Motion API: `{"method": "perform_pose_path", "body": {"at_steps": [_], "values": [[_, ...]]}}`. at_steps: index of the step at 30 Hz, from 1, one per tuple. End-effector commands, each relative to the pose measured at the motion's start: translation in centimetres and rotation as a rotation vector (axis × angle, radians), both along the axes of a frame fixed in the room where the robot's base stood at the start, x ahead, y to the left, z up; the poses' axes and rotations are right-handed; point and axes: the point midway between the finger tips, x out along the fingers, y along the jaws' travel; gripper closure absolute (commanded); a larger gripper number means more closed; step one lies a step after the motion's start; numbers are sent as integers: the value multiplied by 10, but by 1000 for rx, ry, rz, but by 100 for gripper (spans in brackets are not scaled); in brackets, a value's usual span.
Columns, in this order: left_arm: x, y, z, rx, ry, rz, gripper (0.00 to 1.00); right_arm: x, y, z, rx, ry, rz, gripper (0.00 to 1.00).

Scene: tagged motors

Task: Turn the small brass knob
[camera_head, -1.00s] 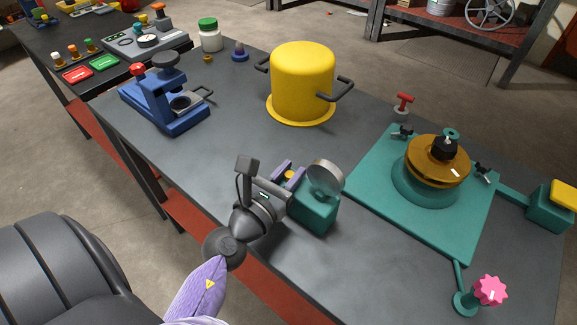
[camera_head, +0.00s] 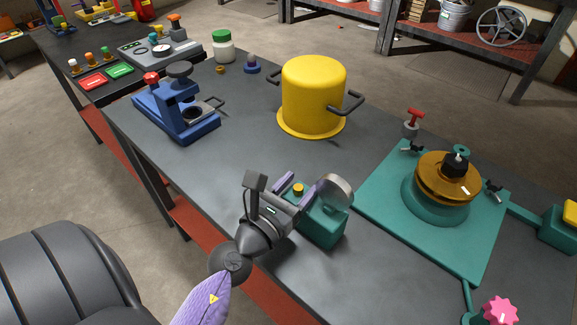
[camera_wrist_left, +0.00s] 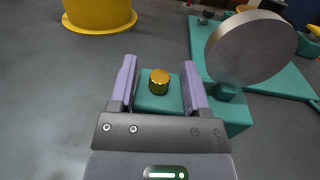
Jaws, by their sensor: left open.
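The small brass knob (camera_head: 298,189) sits on top of a teal box (camera_head: 322,229) near the front edge of the dark table. In the left wrist view the knob (camera_wrist_left: 159,82) lies between the two purple fingers, with a gap on each side. My left gripper (camera_head: 297,186) is open, with its fingers beside the knob and not touching it. The fingers also show in the left wrist view (camera_wrist_left: 159,84). A round grey disc (camera_head: 338,192) stands on the right side of the teal box. My right gripper is not in view.
A teal plate (camera_head: 388,218) with an orange and black rotor (camera_head: 447,180) lies to the right. A yellow pot (camera_head: 313,93) stands behind, and a blue press (camera_head: 182,116) stands at the left. The tabletop between the pot and the teal box is clear.

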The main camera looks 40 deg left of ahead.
Motion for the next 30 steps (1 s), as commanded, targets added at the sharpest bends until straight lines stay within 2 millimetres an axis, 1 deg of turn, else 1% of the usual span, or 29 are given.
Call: {"method": "perform_pose_path", "body": {"at_steps": [2, 7, 10, 12, 19, 27, 30], "values": [[-11, 0, -3, 2, 4, 0, 39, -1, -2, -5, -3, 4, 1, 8], [-49, -2, -7, 2, 9, -2, 39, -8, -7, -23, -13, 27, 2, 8], [-71, -2, -11, 3, 12, -2, 39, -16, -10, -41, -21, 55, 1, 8], [-77, -2, -4, 15, 8, -5, 39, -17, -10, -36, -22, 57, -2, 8], [-92, -3, -1, 5, 4, -3, 39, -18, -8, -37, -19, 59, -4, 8], [-94, -3, 0, -1, 1, 0, 39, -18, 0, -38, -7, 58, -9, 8], [-94, -3, 0, -1, 2, 0, 39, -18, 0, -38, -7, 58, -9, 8]]}}
